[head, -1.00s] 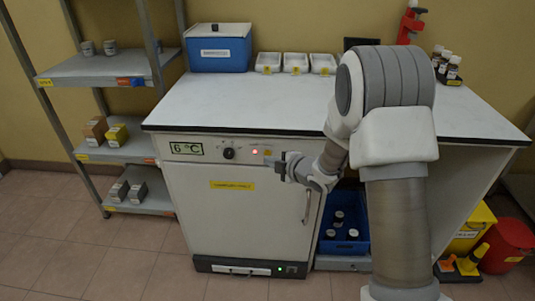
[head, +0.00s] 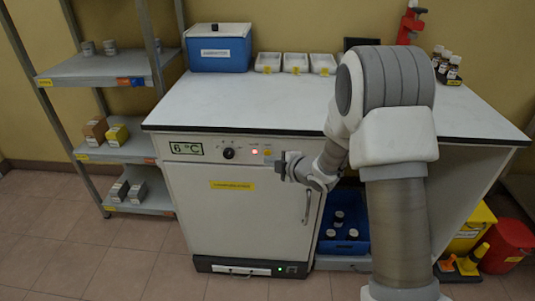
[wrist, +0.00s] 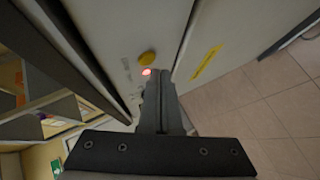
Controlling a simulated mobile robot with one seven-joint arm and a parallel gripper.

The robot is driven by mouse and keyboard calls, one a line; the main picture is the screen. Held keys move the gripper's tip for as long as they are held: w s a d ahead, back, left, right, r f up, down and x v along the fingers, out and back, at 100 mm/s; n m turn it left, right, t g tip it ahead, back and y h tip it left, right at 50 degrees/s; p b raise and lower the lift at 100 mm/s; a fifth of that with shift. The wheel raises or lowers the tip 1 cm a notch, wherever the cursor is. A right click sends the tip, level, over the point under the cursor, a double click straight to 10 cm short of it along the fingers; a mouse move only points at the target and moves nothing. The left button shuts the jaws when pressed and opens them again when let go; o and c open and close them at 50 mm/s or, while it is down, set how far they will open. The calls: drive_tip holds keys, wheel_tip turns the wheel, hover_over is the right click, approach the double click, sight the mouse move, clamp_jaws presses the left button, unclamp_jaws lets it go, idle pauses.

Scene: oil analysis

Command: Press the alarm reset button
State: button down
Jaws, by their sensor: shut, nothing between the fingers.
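The yellow button (head: 267,152) is on the top panel of the white cabinet (head: 240,205), right of a lit red lamp (head: 254,152). In the wrist view, the yellow button (wrist: 147,58) and the glowing red lamp (wrist: 146,72) show just left of my fingertips. Small lettering beside them is too small to read. My gripper (head: 278,165) is in front of the panel, slightly below and right of the button in the head view. In the wrist view my gripper (wrist: 163,74) is shut and empty. I cannot tell the exact gap to the panel.
The panel also has a black knob (head: 229,153) and a "6 °C" display (head: 186,148). The cabinet's door handle (head: 307,208) is below. The white worktop (head: 260,105) overhangs the panel. A metal shelf (head: 90,68) stands left; the floor in front is clear.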

drive_tip(key=shift+w, duration=0.35)
drive_tip(key=shift+w, duration=0.4)
idle(0.5)
drive_tip(key=shift+s+b, duration=0.2)
drive_tip(key=shift+b, duration=0.1)
drive_tip(key=shift+s, duration=0.6)
drive_tip(key=shift+s+b, duration=0.1)
drive_tip(key=shift+b, duration=0.25)
drive_tip(key=s+b, duration=0.2)
drive_tip(key=s, duration=0.2)
drive_tip(key=shift+s+a, duration=0.1)
drive_tip(key=shift+s, duration=0.3)
